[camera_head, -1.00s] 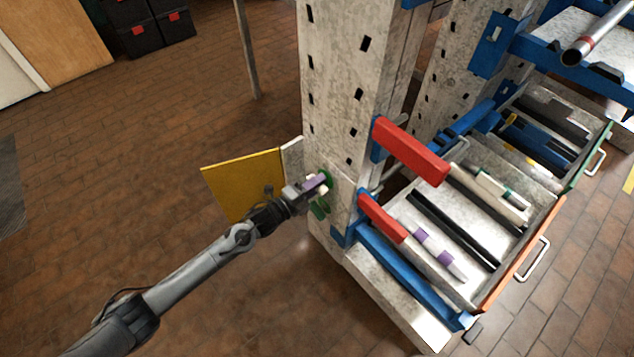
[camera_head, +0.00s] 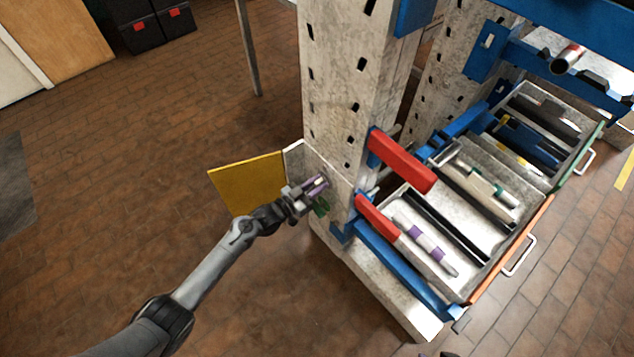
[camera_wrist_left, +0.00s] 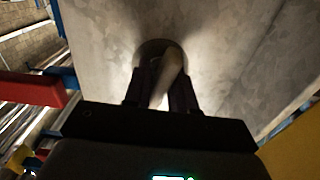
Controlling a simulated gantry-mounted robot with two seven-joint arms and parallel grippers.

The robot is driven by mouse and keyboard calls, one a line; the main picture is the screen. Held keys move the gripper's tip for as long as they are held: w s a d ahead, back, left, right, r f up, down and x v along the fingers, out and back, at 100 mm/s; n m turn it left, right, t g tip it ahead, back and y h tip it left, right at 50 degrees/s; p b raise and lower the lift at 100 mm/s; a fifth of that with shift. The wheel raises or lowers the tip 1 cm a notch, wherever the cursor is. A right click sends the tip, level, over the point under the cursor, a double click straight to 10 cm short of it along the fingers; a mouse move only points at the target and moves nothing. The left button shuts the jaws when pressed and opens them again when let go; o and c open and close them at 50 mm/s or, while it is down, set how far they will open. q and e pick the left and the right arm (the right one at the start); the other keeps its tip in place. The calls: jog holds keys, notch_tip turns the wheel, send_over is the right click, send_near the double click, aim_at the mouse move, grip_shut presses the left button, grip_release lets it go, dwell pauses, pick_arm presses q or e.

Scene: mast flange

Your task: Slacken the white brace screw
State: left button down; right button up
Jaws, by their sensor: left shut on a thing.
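My left gripper (camera_head: 314,186) is at the face of the near grey metal mast (camera_head: 332,95), just right of a yellow panel. In the left wrist view, its two dark fingers (camera_wrist_left: 165,92) are shut on a pale, tilted piece, which I take to be the white brace screw (camera_wrist_left: 168,76). The screw stands at a round dark recess in the mast face; the fingers hide its sides. A purple and white piece shows at the fingertips in the head view, and a green piece (camera_head: 321,206) sits just below them. My right gripper is not in view.
A yellow panel (camera_head: 247,183) stands left of the mast. Red bars (camera_head: 402,160) and blue brackets stick out on the right. Brown tiled floor is free at the left.

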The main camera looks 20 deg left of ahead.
aim_at(313, 187)
pick_arm(q)
jog(key=c, duration=1.1)
grip_release()
jog(key=shift+s, duration=0.1)
jog(key=shift+s+a+r+p, duration=0.1)
jog(key=shift+s+a+p, duration=0.1)
jog(key=shift+p, duration=0.2)
jog(key=p+v, duration=0.2)
jog(key=v, duration=0.1)
jog(key=shift+s+a, duration=0.1)
jog(key=shift+s, duration=0.2)
jog(key=shift+s+a, duration=0.15)
jog(key=shift+s, duration=0.1)
